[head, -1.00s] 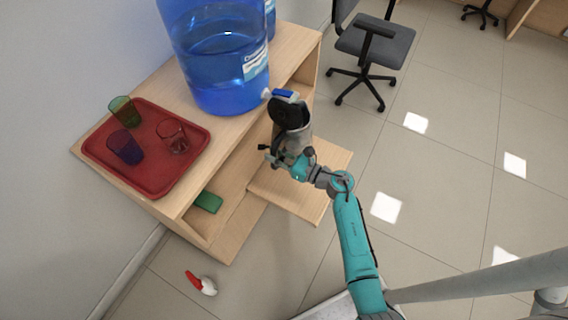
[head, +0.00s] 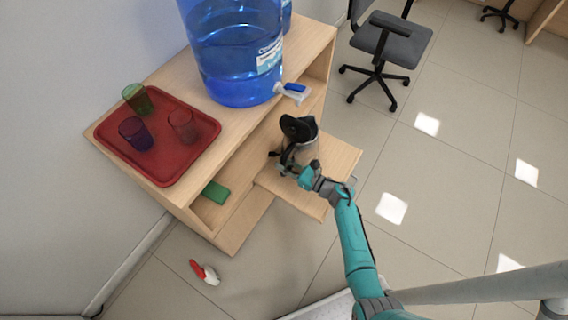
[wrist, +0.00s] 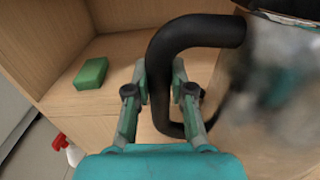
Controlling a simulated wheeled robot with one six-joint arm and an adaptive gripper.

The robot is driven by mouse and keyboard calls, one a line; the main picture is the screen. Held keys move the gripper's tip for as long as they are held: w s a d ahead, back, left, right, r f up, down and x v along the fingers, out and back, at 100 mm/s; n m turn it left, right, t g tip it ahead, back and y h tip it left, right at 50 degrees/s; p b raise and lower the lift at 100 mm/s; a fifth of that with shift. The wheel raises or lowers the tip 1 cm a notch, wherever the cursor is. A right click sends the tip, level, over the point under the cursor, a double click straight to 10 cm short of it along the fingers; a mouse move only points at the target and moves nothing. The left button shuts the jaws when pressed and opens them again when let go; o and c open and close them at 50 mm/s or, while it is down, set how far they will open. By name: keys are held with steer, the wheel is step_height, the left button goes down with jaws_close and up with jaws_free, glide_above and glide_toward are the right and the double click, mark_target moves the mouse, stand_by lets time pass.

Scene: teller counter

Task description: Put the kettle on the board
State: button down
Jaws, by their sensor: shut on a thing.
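The kettle (head: 306,141) has a shiny metal body and a black lid and handle. It fills the right side of the wrist view (wrist: 275,85). My gripper (head: 291,163) is shut on its black handle; in the wrist view the handle passes between the two fingers (wrist: 160,88). The board (head: 340,165) is a light wooden shelf sticking out from the low cabinet. The kettle is over the board in the head view; whether its base touches the board is hidden.
A blue water bottle with a tap (head: 293,90) stands on the cabinet top, just above the kettle. A red tray (head: 180,165) there holds several cups. A green block (head: 215,192) lies in the cabinet. A red and white bottle (head: 205,272) lies on the floor. An office chair (head: 390,40) stands behind.

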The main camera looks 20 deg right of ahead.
steer(key=shift+f, duration=0.5)
stand_by(0.3)
steer(key=c, duration=1)
jaws_free()
steer(key=shift+f, duration=0.1)
steer(key=shift+r, duration=0.5)
steer(key=v, duration=1.2)
steer(key=shift+r, duration=0.15)
